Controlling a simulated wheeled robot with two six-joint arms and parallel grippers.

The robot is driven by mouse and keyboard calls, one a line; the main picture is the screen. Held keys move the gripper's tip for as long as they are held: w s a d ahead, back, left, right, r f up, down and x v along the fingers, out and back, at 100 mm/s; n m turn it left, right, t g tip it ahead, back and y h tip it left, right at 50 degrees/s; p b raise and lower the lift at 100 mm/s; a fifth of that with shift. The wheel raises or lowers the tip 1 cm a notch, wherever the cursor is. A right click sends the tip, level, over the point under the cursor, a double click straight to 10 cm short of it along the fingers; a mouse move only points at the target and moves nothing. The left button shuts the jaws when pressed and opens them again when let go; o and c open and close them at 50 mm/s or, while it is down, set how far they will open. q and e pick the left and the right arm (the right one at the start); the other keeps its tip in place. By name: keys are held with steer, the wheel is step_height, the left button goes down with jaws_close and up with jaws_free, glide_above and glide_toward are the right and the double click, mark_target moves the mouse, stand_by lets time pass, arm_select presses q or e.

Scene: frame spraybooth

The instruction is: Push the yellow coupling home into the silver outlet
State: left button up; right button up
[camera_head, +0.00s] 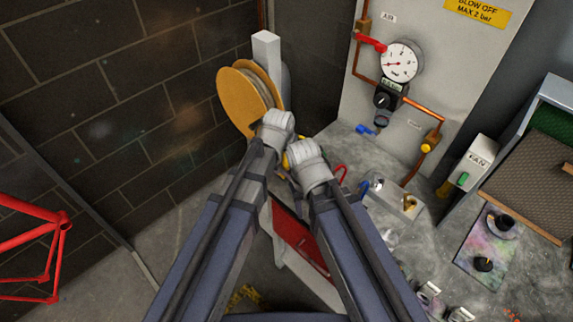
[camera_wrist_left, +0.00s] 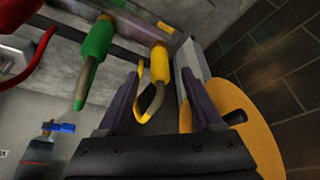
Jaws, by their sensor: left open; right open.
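In the left wrist view the yellow coupling (camera_wrist_left: 160,64) hangs from a grey rail, with a yellow hose loop below it. The open fingers of my left gripper (camera_wrist_left: 160,102) stand on either side of the loop in the picture; I cannot tell any contact. In the head view my left gripper's fingers are hidden behind its wrist. My right gripper (camera_head: 306,158) is beside it, its fingers mostly hidden, with a small yellow patch between the wrists. What looks like the silver outlet (camera_head: 377,183) is on a grey block to the right, near a brass fitting (camera_head: 409,203).
A green coupling (camera_wrist_left: 92,58) hangs beside the yellow one. An orange-yellow reel (camera_head: 238,98) stands behind my left wrist. A gauge panel (camera_head: 400,62) with copper pipes is at the back.

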mark_target(286, 156)
arm_select(q)
steer(key=b+x, duration=0.4)
steer(key=x, duration=0.1)
steer(key=shift+f+b, duration=0.2)
steer(key=shift+b, duration=0.15)
steer(key=shift+s+r, duration=0.1)
jaws_close()
stand_by(0.3)
